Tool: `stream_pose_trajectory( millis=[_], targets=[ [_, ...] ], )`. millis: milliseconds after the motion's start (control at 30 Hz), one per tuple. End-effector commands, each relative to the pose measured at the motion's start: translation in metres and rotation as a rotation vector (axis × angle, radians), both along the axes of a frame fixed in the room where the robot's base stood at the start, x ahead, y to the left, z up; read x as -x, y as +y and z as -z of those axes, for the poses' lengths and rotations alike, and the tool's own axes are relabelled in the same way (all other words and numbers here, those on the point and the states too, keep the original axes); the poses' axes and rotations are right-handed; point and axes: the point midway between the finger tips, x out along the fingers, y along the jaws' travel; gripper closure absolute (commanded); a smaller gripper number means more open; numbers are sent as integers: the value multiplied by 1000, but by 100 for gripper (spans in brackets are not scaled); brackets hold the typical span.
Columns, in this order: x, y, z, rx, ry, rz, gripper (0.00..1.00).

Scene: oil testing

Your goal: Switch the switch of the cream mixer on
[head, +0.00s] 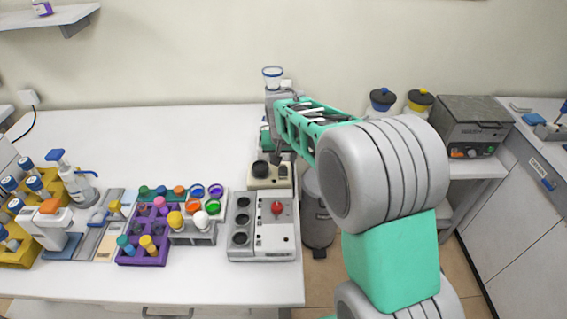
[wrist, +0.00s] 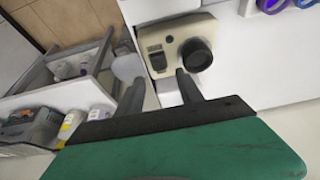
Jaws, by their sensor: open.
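The cream mixer (head: 262,182) stands on the white table near its right edge in the head view, partly covered by my gripper. It also shows in the wrist view (wrist: 176,33), with a round black cup (wrist: 195,54) and a small black switch (wrist: 157,62) on its top. My gripper (head: 276,156) is over the back part of the mixer. In the wrist view my gripper (wrist: 160,79) is open and empty. Its two dark fingers point toward the mixer, with the switch just ahead between their tips. I cannot tell whether they touch the mixer, or the switch's position.
A grey device with a red knob (head: 277,208) stands in front of the mixer. A purple rack (head: 143,254) and colourful caps are to its left. A grey bin (head: 318,225) stands beside the table's right edge. The table's back left is clear.

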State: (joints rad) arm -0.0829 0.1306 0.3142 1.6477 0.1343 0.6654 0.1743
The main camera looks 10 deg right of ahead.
Motion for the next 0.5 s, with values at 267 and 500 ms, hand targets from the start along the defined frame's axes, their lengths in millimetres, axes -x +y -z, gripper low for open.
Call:
stream_pose_trajectory(
  millis=[267, 500],
  targets=[
    [-18, -5, 45, 0, 3, 2, 56],
    [-22, -6, 54, -1, 0, 2, 56]
  ],
)
